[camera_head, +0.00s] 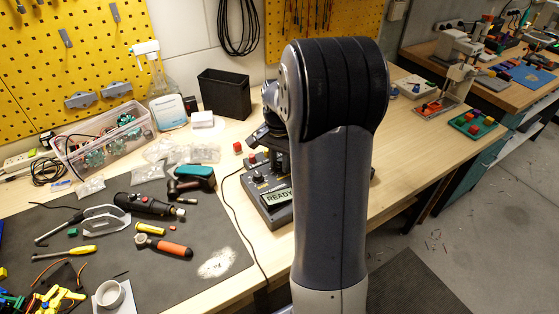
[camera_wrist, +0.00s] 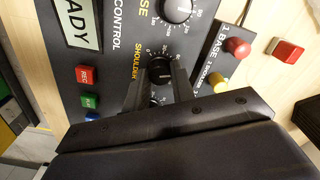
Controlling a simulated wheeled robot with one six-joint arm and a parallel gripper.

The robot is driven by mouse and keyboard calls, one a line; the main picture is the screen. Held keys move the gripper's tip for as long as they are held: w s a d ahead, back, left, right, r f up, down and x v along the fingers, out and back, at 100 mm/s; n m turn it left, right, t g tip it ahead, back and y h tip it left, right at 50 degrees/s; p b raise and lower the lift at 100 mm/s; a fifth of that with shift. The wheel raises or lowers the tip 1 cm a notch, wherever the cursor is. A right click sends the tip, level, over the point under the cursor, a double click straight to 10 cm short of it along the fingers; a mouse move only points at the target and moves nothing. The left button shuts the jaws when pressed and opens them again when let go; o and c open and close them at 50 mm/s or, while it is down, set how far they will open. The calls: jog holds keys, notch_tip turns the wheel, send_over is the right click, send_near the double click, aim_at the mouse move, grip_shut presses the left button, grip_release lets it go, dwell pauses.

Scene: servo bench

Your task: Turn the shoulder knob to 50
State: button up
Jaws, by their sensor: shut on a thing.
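The control box (camera_head: 248,185) stands on the bench in the head view, partly hidden behind my arm; its display (camera_head: 278,197) reads READY. In the wrist view the black shoulder knob (camera_wrist: 160,72) sits on the panel beside the yellow SHOULDER lettering, with a white scale around it. My gripper (camera_wrist: 159,78) has its two fingers on either side of this knob and is shut on it. I cannot clearly read the knob's pointer; the fingers cover part of the scale. The larger base knob (camera_wrist: 178,8) is above it. Another dial (camera_wrist: 157,100) shows partly between the fingers.
Red (camera_wrist: 85,75), green (camera_wrist: 89,102) and blue buttons lie left of my gripper. A red-topped lever (camera_wrist: 237,47) and a yellow one (camera_wrist: 217,81) stand close at the right. A red button box (camera_wrist: 287,50) sits beyond. Tools lie on the dark mat (camera_head: 215,225).

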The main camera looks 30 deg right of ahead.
aim_at(279, 164)
jog(key=n, duration=0.4)
jog(key=shift+n+p, duration=0.35)
jog(key=shift+n, duration=1.65)
jog(key=o, duration=1)
jog(key=shift+r, duration=0.1)
notch_tip(279, 164, up, 11)
jog(key=shift+f, duration=0.25)
